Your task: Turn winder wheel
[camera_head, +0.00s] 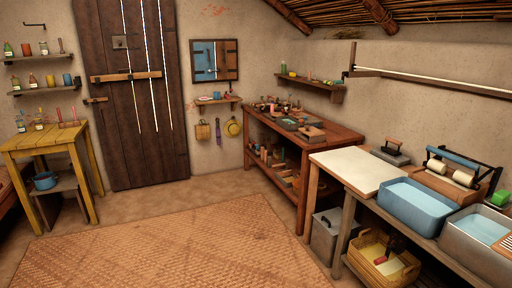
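I cannot make out a winder wheel for certain. A dark-framed device with pale rollers (451,172) stands on a wooden base at the back of the right-hand counter; no wheel can be told on it. The wooden workbench (338,138) along the right wall holds many small items on top, too small to tell apart, and any wheel there is not discernible. Neither of my grippers is in view.
A woven mat (180,250) covers clear floor in the middle. A yellow table (40,141) stands left, by a dark wooden door (132,100). A blue basin (415,205), a metal basin (470,245) and a white board (355,169) occupy the right counter; a yellow basket (372,262) sits below.

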